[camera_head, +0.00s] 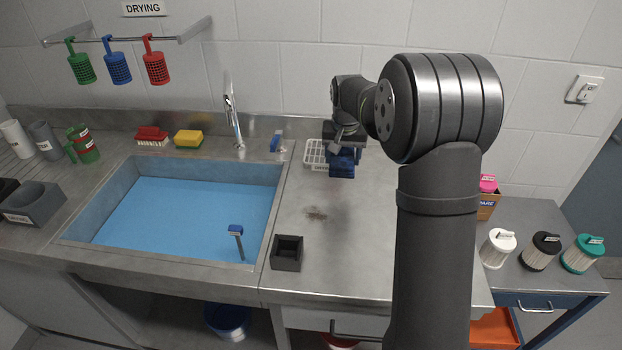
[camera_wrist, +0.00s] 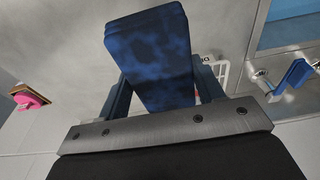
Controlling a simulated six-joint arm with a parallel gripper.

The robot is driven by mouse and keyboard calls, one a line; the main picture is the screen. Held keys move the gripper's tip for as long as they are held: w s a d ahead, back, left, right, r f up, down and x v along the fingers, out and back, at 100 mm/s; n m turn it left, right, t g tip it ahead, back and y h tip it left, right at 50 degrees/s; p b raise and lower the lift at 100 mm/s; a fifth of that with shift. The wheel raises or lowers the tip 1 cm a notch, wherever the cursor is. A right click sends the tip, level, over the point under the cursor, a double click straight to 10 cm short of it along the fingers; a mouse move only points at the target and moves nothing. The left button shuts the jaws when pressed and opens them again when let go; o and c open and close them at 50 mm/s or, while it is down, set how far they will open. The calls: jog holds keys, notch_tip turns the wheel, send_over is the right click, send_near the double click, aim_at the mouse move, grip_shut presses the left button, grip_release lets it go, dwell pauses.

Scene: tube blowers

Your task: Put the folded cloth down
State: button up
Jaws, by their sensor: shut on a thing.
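The folded cloth (camera_wrist: 150,60) is dark blue with mottled darker patches, which look like damp or stain. In the wrist view it sits between the two fingers of my gripper (camera_wrist: 160,92), which is shut on it. In the head view the cloth (camera_head: 342,166) shows below my gripper (camera_head: 343,148), at the back of the steel counter beside a white rack (camera_head: 317,155). My gripper points down there. I cannot tell whether the cloth touches the counter. My arm hides part of the counter to the right.
A sink of blue water (camera_head: 180,215) lies to the left, with a tap (camera_head: 233,115) behind it. A small black box (camera_head: 287,253) stands at the counter's front. Filters (camera_head: 540,250) stand on a trolley at right.

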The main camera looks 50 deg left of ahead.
send_over(311, 182)
jog(key=f, duration=0.5)
jog(key=shift+s+d+f, duration=0.1)
jog(key=shift+d+f, duration=0.15)
jog(key=shift+f, duration=2.05)
jog(key=o, duration=1)
jog(key=shift+f, duration=0.15)
jog(key=r, duration=0.4)
jog(key=s+d+r, duration=0.1)
jog(key=r, duration=0.7)
jog(key=shift+s+d+r, duration=0.1)
jog(key=shift+s+d, duration=0.05)
jog(key=shift+s, duration=0.1)
